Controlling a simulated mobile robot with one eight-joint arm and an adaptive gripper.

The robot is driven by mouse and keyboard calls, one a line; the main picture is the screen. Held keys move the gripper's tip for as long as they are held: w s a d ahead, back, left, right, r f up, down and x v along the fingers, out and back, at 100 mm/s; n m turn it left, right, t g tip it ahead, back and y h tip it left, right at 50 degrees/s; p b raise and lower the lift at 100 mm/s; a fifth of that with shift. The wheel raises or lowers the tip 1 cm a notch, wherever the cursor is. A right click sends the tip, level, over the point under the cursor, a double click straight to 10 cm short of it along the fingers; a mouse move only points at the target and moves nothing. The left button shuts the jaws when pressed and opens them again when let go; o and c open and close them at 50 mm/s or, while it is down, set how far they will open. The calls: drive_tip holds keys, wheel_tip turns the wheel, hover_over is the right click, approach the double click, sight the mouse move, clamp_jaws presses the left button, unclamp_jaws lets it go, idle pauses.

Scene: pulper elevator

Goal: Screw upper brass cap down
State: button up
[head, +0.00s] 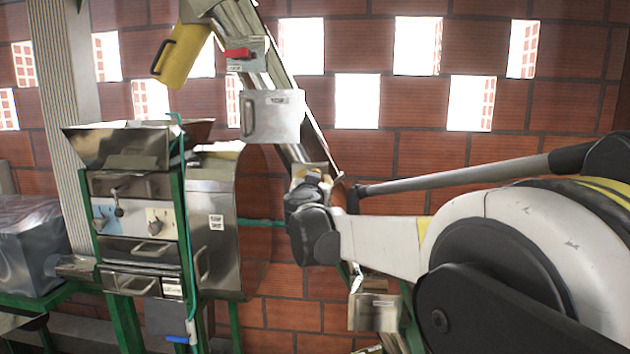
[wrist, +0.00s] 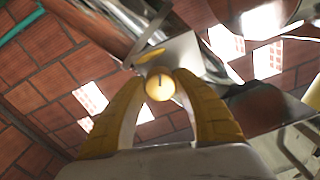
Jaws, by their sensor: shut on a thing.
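The upper brass cap (wrist: 160,87) is a round, gold-coloured knob with a small dark mark in its middle. In the wrist view it sits between the tips of my gripper (wrist: 160,84), whose two yellow fingers close on it from both sides. Behind the cap is a grey metal plate (wrist: 180,52) of the elevator. In the head view the slanted metal elevator tube (head: 312,132) runs down to my wrist. My arm's end covers the lower part of the tube there, and the cap and fingers cannot be made out clearly.
The metal pulper (head: 140,200) with its hopper stands on a green frame at left. A hinged metal box (head: 272,116), a red switch (head: 238,53) and a yellow chute (head: 181,55) sit on the elevator above my gripper. A brick wall (head: 430,150) stands close behind.

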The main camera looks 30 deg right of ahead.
drive_tip(key=shift+f+m, duration=0.1)
drive_tip(key=shift+m, duration=1.6)
drive_tip(key=o, duration=1.2)
drive_tip(key=v, duration=1.2)
drive_tip(key=shift+f, duration=0.1)
